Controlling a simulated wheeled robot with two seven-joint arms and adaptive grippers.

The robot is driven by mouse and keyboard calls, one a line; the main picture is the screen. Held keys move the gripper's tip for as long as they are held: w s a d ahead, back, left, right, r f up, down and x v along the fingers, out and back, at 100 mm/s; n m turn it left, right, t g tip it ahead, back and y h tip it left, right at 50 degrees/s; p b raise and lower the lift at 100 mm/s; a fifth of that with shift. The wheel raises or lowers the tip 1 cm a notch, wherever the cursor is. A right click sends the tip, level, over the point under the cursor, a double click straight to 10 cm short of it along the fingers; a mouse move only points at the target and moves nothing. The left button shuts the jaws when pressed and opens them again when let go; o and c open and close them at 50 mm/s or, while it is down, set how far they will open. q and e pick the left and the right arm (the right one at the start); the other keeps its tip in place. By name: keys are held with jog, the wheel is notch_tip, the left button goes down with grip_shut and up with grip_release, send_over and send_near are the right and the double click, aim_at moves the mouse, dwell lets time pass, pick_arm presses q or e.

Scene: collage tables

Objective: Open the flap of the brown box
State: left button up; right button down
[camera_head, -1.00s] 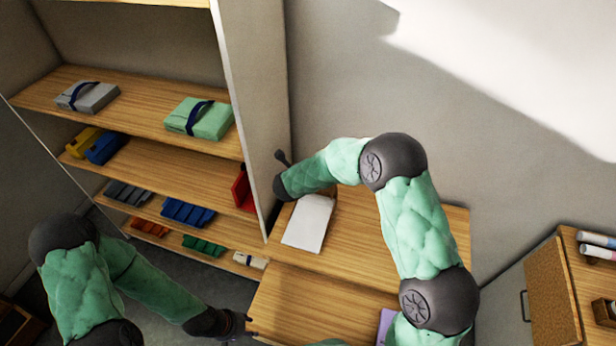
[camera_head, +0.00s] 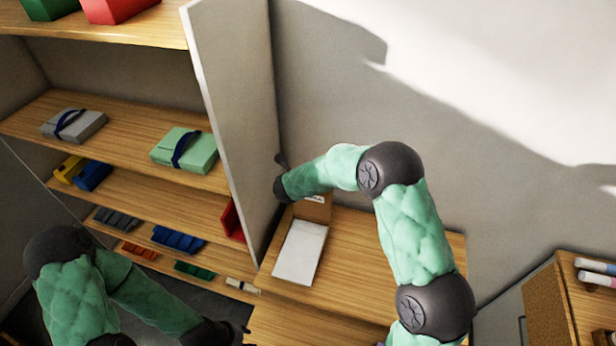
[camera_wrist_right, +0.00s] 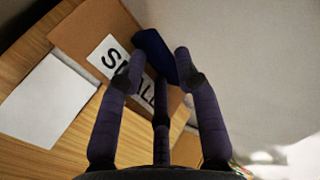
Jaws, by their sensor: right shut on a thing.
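The brown box shows in the head view as a brown panel (camera_head: 315,210) with a white label, partly behind my right forearm, at the back of a wooden table. In the right wrist view the brown panel (camera_wrist_right: 90,35) bears a label reading "SMALL", partly covered by my fingers. A dark blue tab (camera_wrist_right: 153,48) sits at its edge. My right gripper (camera_wrist_right: 158,66) is shut on the blue tab; the exact contact is hard to see. It is small and dark in the head view (camera_head: 281,168). My left gripper (camera_head: 240,330) is low in the head view, its fingers unclear.
A flat white rectangle (camera_head: 300,252) lies directly in front of the brown panel. A tall shelf panel (camera_head: 240,110) stands close left of my right gripper. Shelves hold a grey box (camera_head: 75,125), a green box (camera_head: 185,150) and coloured bins. The table's right part is clear.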

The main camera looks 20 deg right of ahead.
jog(key=shift+w+d+r, duration=0.1)
jog(key=shift+w+r, duration=0.05)
jog(key=shift+r, duration=0.15)
jog(key=c, duration=1.1)
grip_release()
jog(key=shift+f, duration=0.1)
jog(key=v, duration=1.2)
jog(key=shift+f, duration=0.1)
